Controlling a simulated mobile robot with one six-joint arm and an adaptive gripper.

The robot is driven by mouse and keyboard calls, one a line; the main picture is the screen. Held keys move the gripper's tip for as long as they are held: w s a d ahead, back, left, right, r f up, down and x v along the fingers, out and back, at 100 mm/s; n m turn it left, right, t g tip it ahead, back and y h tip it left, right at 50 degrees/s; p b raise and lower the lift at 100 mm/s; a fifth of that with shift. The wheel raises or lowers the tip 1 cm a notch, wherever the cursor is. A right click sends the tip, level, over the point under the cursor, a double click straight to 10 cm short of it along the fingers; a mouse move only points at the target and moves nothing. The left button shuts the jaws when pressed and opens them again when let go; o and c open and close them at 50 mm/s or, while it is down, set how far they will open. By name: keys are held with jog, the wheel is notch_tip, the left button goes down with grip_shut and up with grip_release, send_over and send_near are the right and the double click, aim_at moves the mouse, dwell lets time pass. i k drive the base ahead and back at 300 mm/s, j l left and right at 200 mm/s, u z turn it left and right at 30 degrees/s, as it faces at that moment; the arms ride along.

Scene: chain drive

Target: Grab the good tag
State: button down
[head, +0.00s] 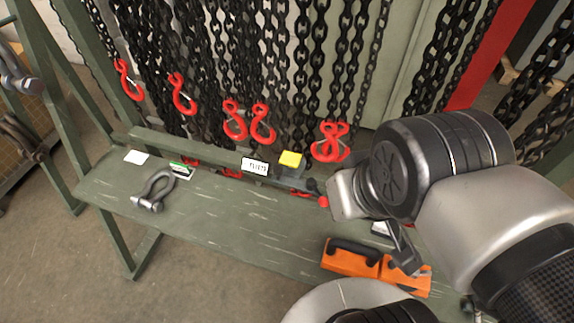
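A small tag with a green band (182,170) lies on the green bench beside the shackle; its lettering is too small to read. A plain white tag (136,157) lies farther left. A white label with dark lettering (255,165) is at the bench's back, with a yellow block or tag (290,158) just right of it. I cannot tell for sure which is the good tag. My arm comes in from the right, its wrist over the bench's right part. My gripper is mostly hidden by the wrist; its fingertips are not clear, and I see nothing held.
A grey shackle (155,190) lies on the left of the green bench (230,215). An orange and black tool (350,258) lies near the front right edge. Black chains with red hooks (262,124) hang behind the bench. The bench's middle front is clear.

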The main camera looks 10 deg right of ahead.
aim_at(178, 167)
jog(key=i+j+z, duration=0.35)
jog(key=j, duration=0.95)
jog(key=i+j+z, duration=0.15)
jog(key=j+z, duration=0.2)
jog(key=j, duration=1)
jog(key=j+z, duration=0.35)
jog(key=j, duration=1)
